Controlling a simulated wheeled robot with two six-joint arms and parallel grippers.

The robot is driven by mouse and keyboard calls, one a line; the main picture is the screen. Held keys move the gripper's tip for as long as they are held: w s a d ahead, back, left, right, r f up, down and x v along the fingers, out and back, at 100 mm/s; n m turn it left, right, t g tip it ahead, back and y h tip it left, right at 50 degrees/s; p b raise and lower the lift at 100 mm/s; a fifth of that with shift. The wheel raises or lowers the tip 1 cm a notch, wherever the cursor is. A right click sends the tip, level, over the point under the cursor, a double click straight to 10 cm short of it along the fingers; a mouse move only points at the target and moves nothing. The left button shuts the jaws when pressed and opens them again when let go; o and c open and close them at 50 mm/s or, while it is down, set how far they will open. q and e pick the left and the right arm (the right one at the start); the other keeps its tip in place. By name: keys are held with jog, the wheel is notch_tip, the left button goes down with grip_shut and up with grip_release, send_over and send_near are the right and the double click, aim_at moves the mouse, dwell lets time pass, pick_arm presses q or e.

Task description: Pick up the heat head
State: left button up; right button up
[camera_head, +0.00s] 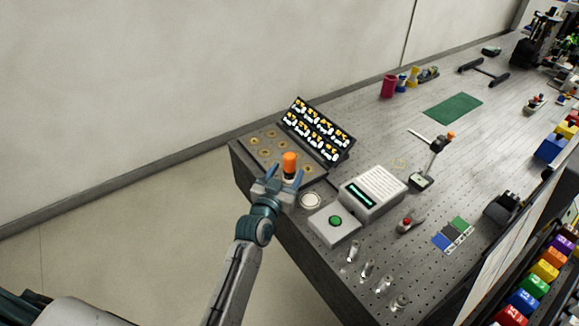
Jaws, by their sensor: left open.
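An orange-topped piece with a pale lower part (289,161) stands upright near the left corner of the bench; I take it to be the heat head, though no label shows. My left gripper (282,176) is open and comes from below in the picture, its teal fingers at the lower part of this piece. The piece shows between or just behind the fingers; I cannot tell whether they touch it. Its base is partly hidden by the gripper. My right gripper is not in view.
A dark tilted rack (318,131) with several yellow-and-white items stands close behind. A white device with a screen (372,191), a green-button box (334,224) and a round white disc (311,200) are to the right. Small glass pieces (367,270) lie near the front edge.

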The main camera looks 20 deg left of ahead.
pick_arm(q)
jog(key=shift+w+f, duration=0.15)
jog(key=shift+w, duration=1.3)
jog(key=shift+s, duration=0.1)
jog(key=shift+c, duration=0.9)
grip_shut()
